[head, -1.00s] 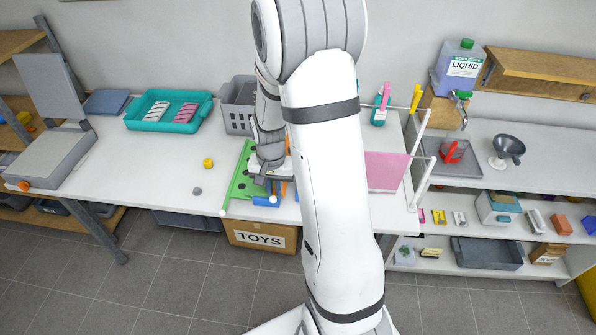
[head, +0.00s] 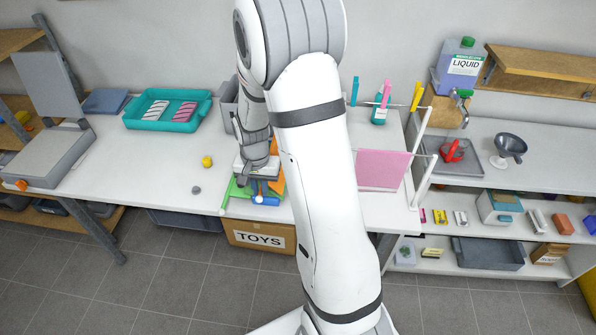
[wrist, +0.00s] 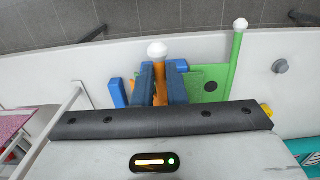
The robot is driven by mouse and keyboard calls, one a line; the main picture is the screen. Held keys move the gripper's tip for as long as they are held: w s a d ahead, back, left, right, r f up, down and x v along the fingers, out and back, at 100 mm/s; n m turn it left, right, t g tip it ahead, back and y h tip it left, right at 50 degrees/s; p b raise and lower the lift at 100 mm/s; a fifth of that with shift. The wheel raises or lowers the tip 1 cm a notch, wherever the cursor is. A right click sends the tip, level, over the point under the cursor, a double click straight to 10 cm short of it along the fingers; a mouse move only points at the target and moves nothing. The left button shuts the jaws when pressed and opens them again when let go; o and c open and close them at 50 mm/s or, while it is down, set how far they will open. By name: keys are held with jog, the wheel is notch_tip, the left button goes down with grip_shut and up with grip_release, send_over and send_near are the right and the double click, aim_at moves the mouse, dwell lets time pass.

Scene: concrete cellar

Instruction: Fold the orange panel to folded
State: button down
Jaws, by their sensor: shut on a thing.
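The orange panel (head: 278,180) shows in the head view only as a small part beside my gripper; my arm hides the rest. In the wrist view, an orange strip (wrist: 160,88) with a white knob (wrist: 157,49) at its end stands between my blue fingers. My gripper (wrist: 161,80) is shut on this orange part. In the head view my gripper (head: 259,187) is low over the table's front edge. A green panel (wrist: 212,82) with dark spots and a white-knobbed green rod lies beside and partly under it. I cannot tell the orange panel's exact angle.
A small blue block (wrist: 116,92) is close to my fingers. A pink panel on a white frame (head: 383,169) stands to the right. A yellow piece (head: 207,161) and a grey knob (head: 196,190) lie left. A grey crate (head: 229,105) stands behind.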

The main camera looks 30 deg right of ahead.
jog(key=shift+w+a+f, duration=0.15)
jog(key=shift+a, duration=0.1)
jog(key=shift+f, duration=0.1)
jog(key=shift+w+a+f+b, duration=0.5)
jog(key=shift+a+f+b, duration=0.2)
jog(key=shift+f+b, duration=0.1)
jog(key=c, duration=1.4)
grip_release()
jog(key=shift+r, duration=0.15)
notch_tip(320, 180, up, 7)
jog(key=p, duration=0.4)
